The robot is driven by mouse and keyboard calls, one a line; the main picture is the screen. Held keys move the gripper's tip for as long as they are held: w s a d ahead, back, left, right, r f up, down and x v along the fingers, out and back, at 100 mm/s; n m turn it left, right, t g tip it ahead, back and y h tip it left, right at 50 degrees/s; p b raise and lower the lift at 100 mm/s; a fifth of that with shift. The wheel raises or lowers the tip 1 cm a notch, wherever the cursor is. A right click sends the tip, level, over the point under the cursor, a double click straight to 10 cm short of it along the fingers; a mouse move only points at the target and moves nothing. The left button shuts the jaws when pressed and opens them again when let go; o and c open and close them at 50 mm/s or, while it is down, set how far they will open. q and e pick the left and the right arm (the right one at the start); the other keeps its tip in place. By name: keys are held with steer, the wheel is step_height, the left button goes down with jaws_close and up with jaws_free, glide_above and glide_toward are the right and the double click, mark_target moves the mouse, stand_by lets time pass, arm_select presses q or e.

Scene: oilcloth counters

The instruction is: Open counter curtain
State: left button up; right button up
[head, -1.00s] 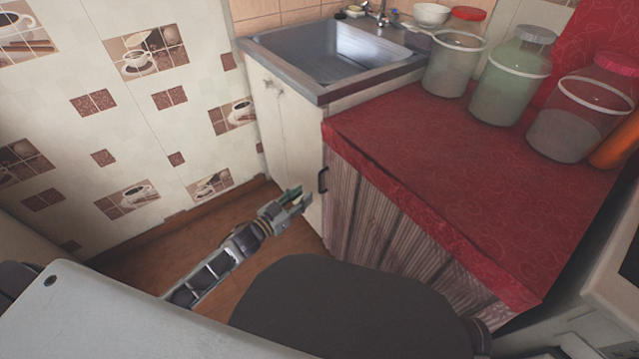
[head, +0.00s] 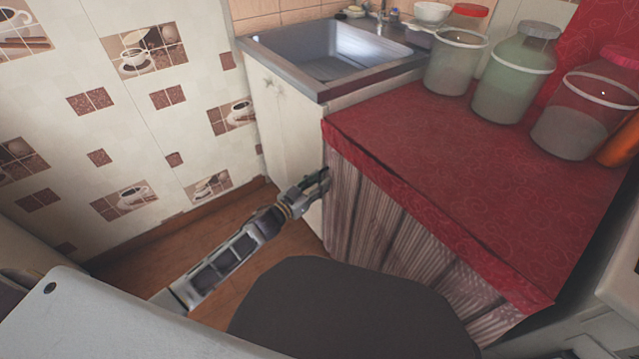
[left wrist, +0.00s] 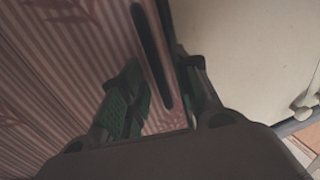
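The counter curtain (head: 385,230), pinkish-grey with vertical stripes, hangs closed below the red counter top (head: 470,160). It also shows in the left wrist view (left wrist: 50,80). A dark upright handle (left wrist: 152,55) stands at the curtain's edge beside the pale cabinet. My left gripper (head: 322,182) is at this edge. In the left wrist view its green-padded fingers are apart, one on each side of the handle's line. I cannot tell whether they touch it. In the head view the gripper hides most of the handle. My right gripper is not in view.
The pale sink cabinet (head: 278,130) stands left of the curtain, with a metal sink (head: 330,50) on top. Several jars, among them a green one (head: 512,85), stand on the counter. A tiled wall (head: 140,100) bounds the left; brown floor lies between.

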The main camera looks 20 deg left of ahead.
arm_select(q)
steer(key=shift+w+d, duration=0.2)
steer(key=shift+w, duration=0.2)
jaws_close()
